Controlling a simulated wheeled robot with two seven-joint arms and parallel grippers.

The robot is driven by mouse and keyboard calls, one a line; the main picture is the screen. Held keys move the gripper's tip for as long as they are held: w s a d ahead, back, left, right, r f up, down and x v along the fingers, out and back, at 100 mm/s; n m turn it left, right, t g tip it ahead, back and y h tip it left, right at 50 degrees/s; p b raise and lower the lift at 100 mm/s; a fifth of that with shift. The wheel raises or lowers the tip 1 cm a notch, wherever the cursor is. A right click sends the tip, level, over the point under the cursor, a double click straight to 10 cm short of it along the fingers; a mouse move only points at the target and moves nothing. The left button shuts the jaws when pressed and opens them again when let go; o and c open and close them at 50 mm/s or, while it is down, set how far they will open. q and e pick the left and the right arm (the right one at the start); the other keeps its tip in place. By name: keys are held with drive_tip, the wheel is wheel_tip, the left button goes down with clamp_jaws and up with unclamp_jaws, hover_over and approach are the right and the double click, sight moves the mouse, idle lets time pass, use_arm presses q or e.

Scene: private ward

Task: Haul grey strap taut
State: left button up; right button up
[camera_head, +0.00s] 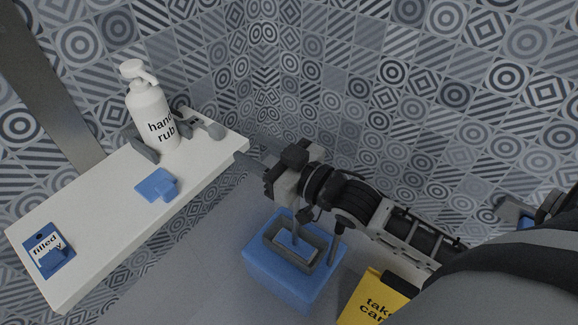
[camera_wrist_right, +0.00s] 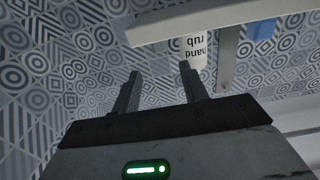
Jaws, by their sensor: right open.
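I cannot surely pick out the grey strap. A pale strip with a rounded grey end (camera_head: 214,130) lies beside the hand rub bottle (camera_head: 150,112) on the white shelf (camera_head: 90,205). Dark grey pieces (camera_head: 145,151) flank the bottle's base; how they join is hidden. My right gripper (camera_head: 249,154) is open and empty, its fingers pointing left at the shelf's right end, apart from the strip. In the right wrist view the two fingers (camera_wrist_right: 159,74) stand apart with only tiled wall between them, and the bottle (camera_wrist_right: 194,50) shows beyond. My left gripper is not in view.
A blue block (camera_head: 159,186) and a blue labelled piece (camera_head: 47,252) sit on the shelf. Below my right gripper stands a blue box (camera_head: 285,283) with a grey rectangular frame (camera_head: 318,262) on top. A yellow labelled box (camera_head: 366,300) stands to its right. Patterned tile wall lies behind.

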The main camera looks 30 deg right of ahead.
drive_tip(key=v, duration=0.7)
drive_tip(key=shift+s, duration=0.15)
drive_tip(key=shift+d, duration=0.1)
drive_tip(key=s+a+f+m+g+h, duration=0.1)
drive_tip(key=s+a+f+g+h, duration=0.1)
drive_tip(key=f, duration=0.8)
drive_tip(key=s+a+f+m+g+h, duration=0.1)
drive_tip(key=s+a+f+g+h, duration=0.1)
drive_tip(key=f, duration=0.8)
drive_tip(key=s+a+g, duration=0.1)
drive_tip(key=s+g, duration=0.1)
drive_tip(key=s, duration=0.1)
drive_tip(key=shift+h, duration=0.3)
drive_tip(key=shift+s, duration=0.1)
